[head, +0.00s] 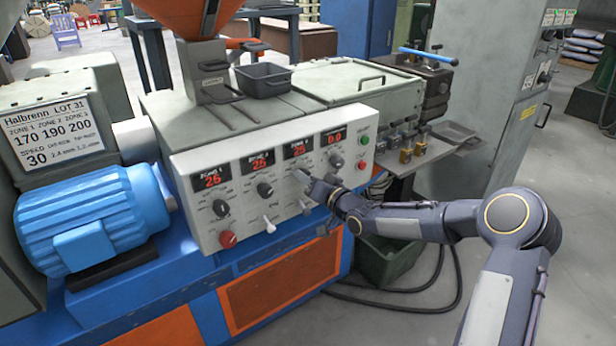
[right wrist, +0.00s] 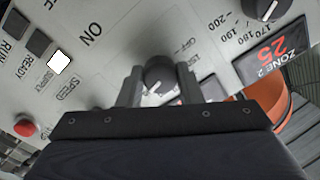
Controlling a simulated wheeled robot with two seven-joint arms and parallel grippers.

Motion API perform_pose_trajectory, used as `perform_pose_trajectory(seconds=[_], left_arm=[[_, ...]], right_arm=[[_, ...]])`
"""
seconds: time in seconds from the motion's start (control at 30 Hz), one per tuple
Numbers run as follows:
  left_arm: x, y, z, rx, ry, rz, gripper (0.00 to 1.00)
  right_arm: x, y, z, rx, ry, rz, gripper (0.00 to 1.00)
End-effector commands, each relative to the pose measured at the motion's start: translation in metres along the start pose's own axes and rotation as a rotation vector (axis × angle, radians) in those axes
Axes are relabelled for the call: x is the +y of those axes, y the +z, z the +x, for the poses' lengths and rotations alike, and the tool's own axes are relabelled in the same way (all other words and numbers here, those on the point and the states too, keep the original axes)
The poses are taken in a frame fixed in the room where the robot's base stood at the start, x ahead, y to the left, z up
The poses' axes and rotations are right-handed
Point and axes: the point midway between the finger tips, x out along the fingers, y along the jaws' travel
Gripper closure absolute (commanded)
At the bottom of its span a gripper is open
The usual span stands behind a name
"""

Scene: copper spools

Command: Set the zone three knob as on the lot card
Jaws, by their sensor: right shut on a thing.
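The lot card (head: 52,132) at the left of the head view reads zone 1 170, zone 2 190, zone 3 200, speed 30. The zone three display (head: 299,148) on the white control panel (head: 205,238) shows 25. My right gripper (head: 314,184) is at the panel below that display, mostly hiding the knob there. In the right wrist view, its two fingers are shut on the dark round zone three knob (right wrist: 157,72), one on each side. A pale pointer mark shows on the knob; its scale is largely hidden. My left gripper is not in view.
The zone two knob (head: 264,189) and zone one knob (head: 221,207) are to the left, the speed knob (head: 335,160) to the right. Toggle switches (head: 268,222) and a red button (head: 228,239) sit lower on the panel. A grey cabinet (head: 490,100) stands right.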

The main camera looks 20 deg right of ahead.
Motion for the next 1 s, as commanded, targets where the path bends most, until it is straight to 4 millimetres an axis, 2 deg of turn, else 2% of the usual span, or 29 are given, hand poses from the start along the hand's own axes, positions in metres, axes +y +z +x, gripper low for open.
perform_pose_trajectory(seconds=[0.4, 0.97, 1.0], left_arm=[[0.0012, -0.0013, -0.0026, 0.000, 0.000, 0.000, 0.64], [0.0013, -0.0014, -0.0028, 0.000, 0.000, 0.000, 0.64], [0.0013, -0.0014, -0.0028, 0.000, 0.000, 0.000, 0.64]], right_arm=[[0.0003, 0.0015, -0.0001, 0.004, -0.006, 0.189, 0.91], [0.0004, 0.0019, 0.0000, 0.005, -0.007, 0.215, 0.91], [0.0004, 0.0019, 0.0000, 0.005, -0.007, 0.215, 0.63]])
